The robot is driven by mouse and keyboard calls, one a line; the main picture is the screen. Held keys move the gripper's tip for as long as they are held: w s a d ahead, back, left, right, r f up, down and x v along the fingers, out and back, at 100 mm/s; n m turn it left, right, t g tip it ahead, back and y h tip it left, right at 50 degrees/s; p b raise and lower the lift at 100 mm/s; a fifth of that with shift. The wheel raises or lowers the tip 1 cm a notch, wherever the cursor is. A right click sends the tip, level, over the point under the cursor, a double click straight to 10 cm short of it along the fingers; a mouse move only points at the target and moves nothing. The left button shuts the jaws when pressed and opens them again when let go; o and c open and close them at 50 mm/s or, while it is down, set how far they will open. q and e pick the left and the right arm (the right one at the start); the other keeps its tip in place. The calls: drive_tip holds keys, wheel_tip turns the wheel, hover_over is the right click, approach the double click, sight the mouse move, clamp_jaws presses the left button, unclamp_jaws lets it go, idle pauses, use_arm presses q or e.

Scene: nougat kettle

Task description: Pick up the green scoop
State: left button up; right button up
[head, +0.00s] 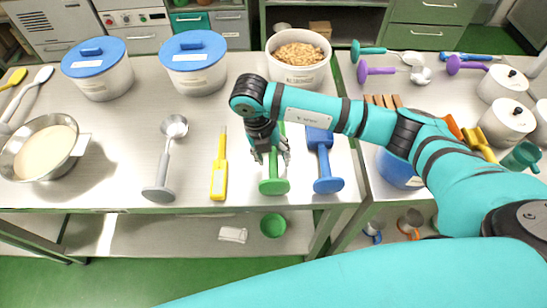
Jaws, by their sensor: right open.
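The green scoop (274,186) lies on the steel table near its front edge, between a yellow-handled tool and a blue scoop. Its wide green end points toward me, and part of its shaft is hidden behind my gripper. My right gripper (272,157) is open and points down over the scoop's shaft, just behind the wide end. A finger shows on each side of the shaft. I cannot tell whether the fingers touch it. My left gripper is not in view.
A blue scoop (326,164) lies close on the right. A yellow-handled tool (219,170) and a grey ladle (162,165) lie on the left. Blue-lidded tubs (194,65) and a tub of nuts (299,70) stand behind. A pan (66,165) stands far left.

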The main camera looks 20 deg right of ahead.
drive_tip(key=shift+d+f, duration=0.15)
drive_tip(key=shift+f, duration=0.75)
drive_tip(key=shift+c, duration=0.2)
clamp_jaws()
